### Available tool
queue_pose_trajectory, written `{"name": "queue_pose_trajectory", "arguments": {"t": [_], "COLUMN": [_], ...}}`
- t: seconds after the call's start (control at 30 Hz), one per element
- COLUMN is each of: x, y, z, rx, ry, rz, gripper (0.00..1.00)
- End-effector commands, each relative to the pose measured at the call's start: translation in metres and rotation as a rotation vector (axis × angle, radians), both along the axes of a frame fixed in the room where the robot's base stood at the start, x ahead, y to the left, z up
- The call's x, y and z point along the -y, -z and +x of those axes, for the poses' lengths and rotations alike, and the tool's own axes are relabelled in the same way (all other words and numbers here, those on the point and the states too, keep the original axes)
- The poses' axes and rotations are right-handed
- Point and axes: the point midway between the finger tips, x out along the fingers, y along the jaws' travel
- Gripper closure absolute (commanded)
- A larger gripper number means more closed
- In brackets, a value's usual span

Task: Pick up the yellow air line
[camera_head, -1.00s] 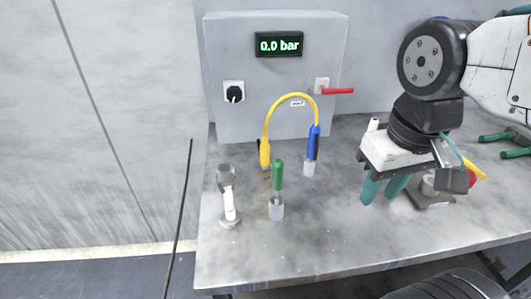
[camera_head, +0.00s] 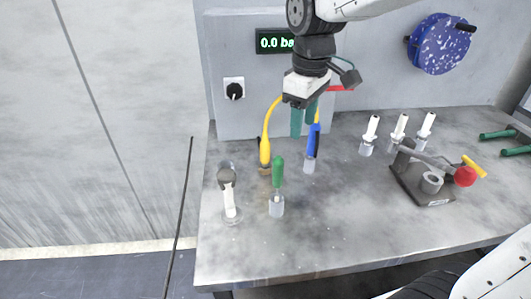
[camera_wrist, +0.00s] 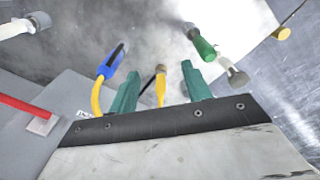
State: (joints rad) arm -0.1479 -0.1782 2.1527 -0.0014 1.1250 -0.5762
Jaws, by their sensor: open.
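The yellow air line (camera_head: 266,128) rises from the table in front of the grey control box and arches over; the top of the arch is hidden behind my gripper in the head view. Its yellow lower end stands near the box, and its other end meets a blue fitting (camera_head: 313,141) in a clear holder. In the wrist view the yellow end (camera_wrist: 161,88) shows between my fingers, farther off, and the blue fitting (camera_wrist: 111,62) lies left of them. My gripper (camera_head: 303,122) is open and empty, fingers pointing down, above and between the two ends.
A green-handled tool (camera_head: 278,172) and a white-handled tool (camera_head: 229,195) stand in front. A red lever (camera_head: 340,88) juts from the box (camera_head: 225,55). Three white-topped holders and a clamp fixture (camera_head: 420,183) stand at the right. The front middle of the table is clear.

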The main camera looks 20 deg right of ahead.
Motion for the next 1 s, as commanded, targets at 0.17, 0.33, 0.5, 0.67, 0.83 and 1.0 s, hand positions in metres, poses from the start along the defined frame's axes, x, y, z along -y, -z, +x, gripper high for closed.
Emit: {"name": "queue_pose_trajectory", "arguments": {"t": [0.17, 0.33, 0.5, 0.67, 0.83, 1.0], "x": [-0.033, -0.052, -0.057, -0.056, -0.055, -0.055], "y": [0.027, 0.046, 0.058, 0.075, 0.098, 0.122], "z": [0.066, 0.098, 0.107, 0.106, 0.104, 0.103], "rx": [-0.029, -0.038, -0.042, -0.042, -0.044, -0.042], "ry": [-0.234, -0.367, -0.406, -0.405, -0.403, -0.403], "rz": [-0.009, -0.012, -0.013, -0.014, -0.013, -0.013], "gripper": [0.51, 0.51, 0.51, 0.51, 0.51, 0.51]}}
